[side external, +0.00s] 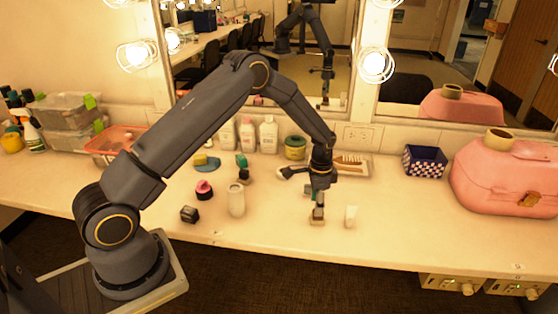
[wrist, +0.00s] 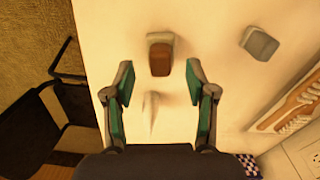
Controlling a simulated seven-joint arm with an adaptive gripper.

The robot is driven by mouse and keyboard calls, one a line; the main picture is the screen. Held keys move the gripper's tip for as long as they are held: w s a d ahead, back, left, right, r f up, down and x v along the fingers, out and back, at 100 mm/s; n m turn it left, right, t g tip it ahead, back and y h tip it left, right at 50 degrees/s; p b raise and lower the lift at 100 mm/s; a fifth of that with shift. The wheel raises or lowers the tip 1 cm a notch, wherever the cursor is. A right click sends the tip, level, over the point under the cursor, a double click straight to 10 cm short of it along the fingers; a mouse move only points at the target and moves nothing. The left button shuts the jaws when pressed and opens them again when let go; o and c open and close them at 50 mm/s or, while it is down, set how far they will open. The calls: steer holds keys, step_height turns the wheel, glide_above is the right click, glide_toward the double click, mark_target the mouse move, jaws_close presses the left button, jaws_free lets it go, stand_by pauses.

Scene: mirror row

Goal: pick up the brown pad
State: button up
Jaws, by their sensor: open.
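The brown pad (wrist: 160,60) lies on the pale counter in the wrist view, with a grey part along its upper edge. In the side external view the pad (side external: 317,214) sits near the counter's front, just below my gripper (side external: 316,191). My gripper (wrist: 161,80) is open in the wrist view, its two green-lined fingers apart. The pad lies between and slightly beyond the fingertips in that picture, with space on both sides. Nothing is held. Whether the fingertips are down at the pad's height is hard to tell.
A small white tube (side external: 350,216) stands close to the right of the pad. A tray with a brush (side external: 350,164), a checkered box (side external: 425,161) and a pink case (side external: 508,178) are farther right or back. A white bottle (side external: 236,200) stands left. The mirror (side external: 262,60) runs behind.

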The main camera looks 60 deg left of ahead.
step_height(320, 180, down, 4)
steer(key=shift+w+r, duration=0.15)
steer(key=shift+r, duration=0.05)
steer(key=shift+c, duration=0.2)
jaws_close()
steer(key=shift+r, duration=0.1)
